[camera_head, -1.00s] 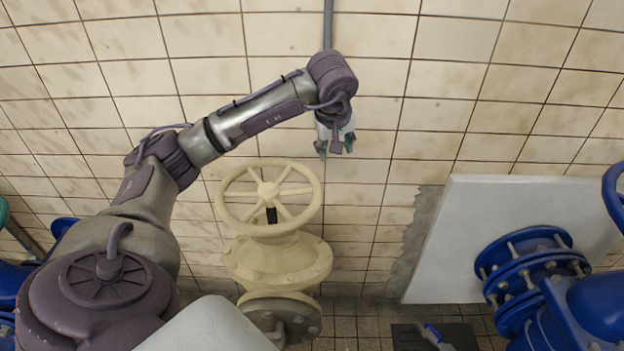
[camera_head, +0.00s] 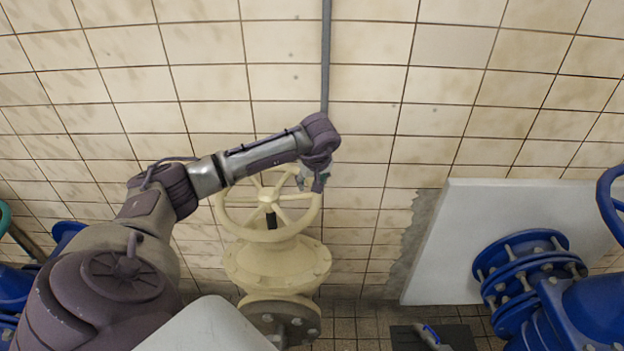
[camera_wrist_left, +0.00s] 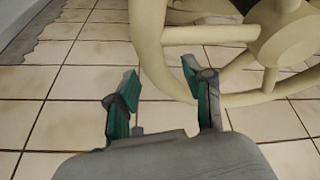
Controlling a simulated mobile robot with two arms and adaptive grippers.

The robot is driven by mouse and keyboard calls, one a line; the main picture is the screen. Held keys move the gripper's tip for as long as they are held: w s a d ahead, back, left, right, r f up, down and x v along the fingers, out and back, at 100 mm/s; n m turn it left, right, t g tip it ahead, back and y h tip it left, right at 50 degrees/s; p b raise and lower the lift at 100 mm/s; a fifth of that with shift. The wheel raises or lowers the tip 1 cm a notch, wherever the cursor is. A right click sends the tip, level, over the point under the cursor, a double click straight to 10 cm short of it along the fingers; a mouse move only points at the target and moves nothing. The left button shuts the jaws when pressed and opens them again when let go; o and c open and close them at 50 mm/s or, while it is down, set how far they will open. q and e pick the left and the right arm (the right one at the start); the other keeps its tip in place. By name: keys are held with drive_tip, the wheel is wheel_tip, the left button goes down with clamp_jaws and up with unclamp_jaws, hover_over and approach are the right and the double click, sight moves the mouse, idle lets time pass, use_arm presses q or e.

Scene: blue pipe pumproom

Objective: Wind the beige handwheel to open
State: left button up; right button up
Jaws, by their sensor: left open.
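The beige handwheel (camera_head: 233,219) sits on top of a beige valve body (camera_head: 277,264) in the head view. It has a round rim, several spokes and a central hub. My left gripper (camera_head: 311,184) is at the far right part of the rim, partly hidden by its own wrist. In the left wrist view the gripper (camera_wrist_left: 160,95) is open, with two green-padded fingers apart. The handwheel rim (camera_wrist_left: 150,50) passes close beyond the fingertips there, nearer the right finger. I cannot tell whether they touch. My right gripper is not in view.
A tiled wall (camera_head: 450,100) with a vertical grey pipe (camera_head: 326,60) stands behind the wheel. A white slab (camera_head: 440,240) and blue pipe flanges (camera_head: 525,262) are at the right. A dark mat (camera_head: 405,337) lies on the floor.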

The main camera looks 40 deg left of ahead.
use_arm(q)
drive_tip(key=shift+a+f, duration=0.15)
drive_tip(key=shift+f, duration=0.2)
clamp_jaws()
